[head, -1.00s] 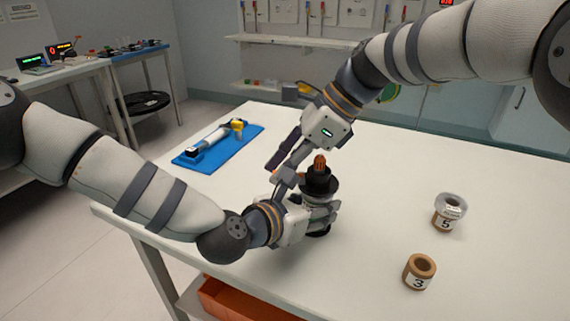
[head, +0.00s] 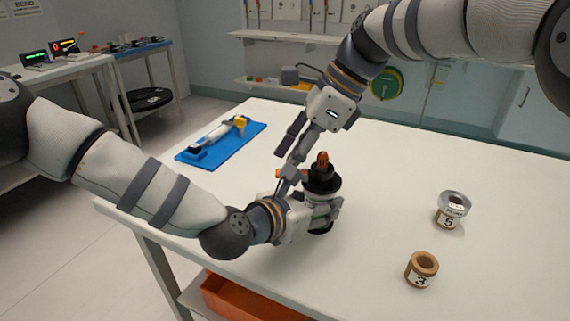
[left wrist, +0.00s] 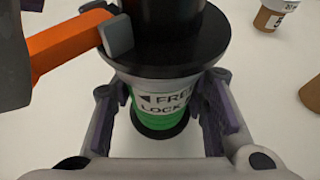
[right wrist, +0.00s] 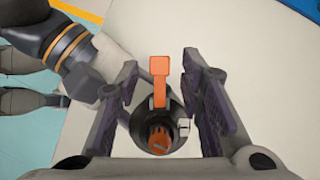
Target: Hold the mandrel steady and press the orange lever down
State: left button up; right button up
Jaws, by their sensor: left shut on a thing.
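The mandrel (head: 322,180) stands upright near the table's left side, black with an orange-ribbed top. In the left wrist view its lower body (left wrist: 163,98) has a "FREE / LOCK" label above a green band. My left gripper (head: 325,212) is shut on this body, a finger on each side. The orange lever (left wrist: 60,48) sticks out sideways from the mandrel; it also shows in the right wrist view (right wrist: 160,67). My right gripper (right wrist: 163,95) is open above, with lever and mandrel top in view between its spread fingers and nothing held. Whether it touches the lever is unclear.
Cores marked 5 (head: 452,212) and 3 (head: 421,270) stand on the table to the right. A blue mat (head: 222,144) with a tool lies at the back left. An orange bin (head: 250,300) sits under the table. The table's right side is largely clear.

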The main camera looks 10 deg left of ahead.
jog(key=v, duration=0.5)
jog(key=shift+d+r, duration=0.15)
jog(key=shift+r, duration=0.1)
pick_arm(q)
jog(key=o, duration=1.4)
jog(key=shift+o, duration=0.2)
